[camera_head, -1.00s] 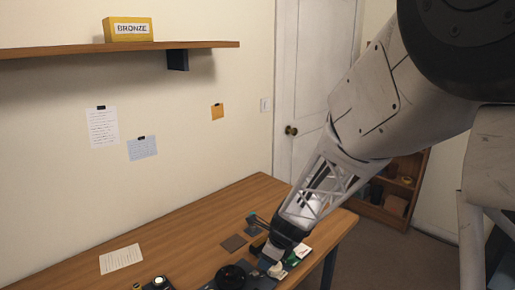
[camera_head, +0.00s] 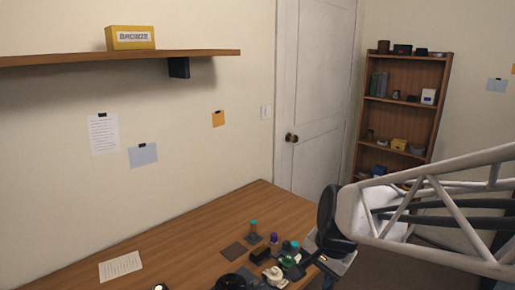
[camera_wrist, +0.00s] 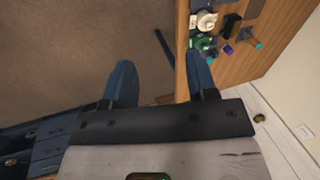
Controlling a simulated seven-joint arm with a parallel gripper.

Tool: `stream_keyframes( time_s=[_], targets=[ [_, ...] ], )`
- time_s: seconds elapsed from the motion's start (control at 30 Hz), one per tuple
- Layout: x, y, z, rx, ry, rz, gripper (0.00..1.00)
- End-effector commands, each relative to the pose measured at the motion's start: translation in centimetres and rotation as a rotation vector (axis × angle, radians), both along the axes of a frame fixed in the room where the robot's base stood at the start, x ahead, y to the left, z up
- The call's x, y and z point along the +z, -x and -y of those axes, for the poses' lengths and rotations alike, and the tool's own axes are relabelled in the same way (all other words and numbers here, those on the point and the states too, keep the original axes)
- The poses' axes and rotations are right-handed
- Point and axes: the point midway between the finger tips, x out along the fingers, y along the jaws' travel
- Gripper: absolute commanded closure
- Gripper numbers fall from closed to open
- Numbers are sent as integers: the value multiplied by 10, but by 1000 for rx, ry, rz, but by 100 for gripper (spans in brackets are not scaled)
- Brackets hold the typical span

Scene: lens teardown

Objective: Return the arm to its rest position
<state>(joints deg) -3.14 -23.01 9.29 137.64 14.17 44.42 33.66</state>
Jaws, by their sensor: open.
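My gripper (camera_wrist: 162,82) shows in the wrist view with its two blue fingers spread apart and nothing between them. The fingertips cannot be made out clearly there. Small parts stand at the desk's right end: a teal-topped piece (camera_head: 253,230), a purple piece (camera_head: 274,238), a green piece (camera_head: 289,262) and a whitish piece (camera_head: 273,275).
A brown square pad (camera_head: 234,250) and a paper sheet (camera_head: 120,266) lie on the desk. A wall shelf (camera_head: 120,56) holds a yellow BRONZE box (camera_head: 130,38). A bookcase (camera_head: 405,110) stands by the white door (camera_head: 315,95). Blue drawers (camera_wrist: 45,140) show in the wrist view.

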Motion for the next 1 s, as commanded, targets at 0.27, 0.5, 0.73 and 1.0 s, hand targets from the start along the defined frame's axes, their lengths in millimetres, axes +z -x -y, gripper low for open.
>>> stream_keyframes(
  time_s=[0.27, 0.5, 0.73, 1.0],
  targets=[
    [26, 58, 28, 306, 153, 60, 47],
    [38, 101, 48, 528, 274, 80, 47],
    [42, 119, 57, 626, 329, 82, 47],
    [43, 121, 57, 635, 334, 81, 47]
  ],
)
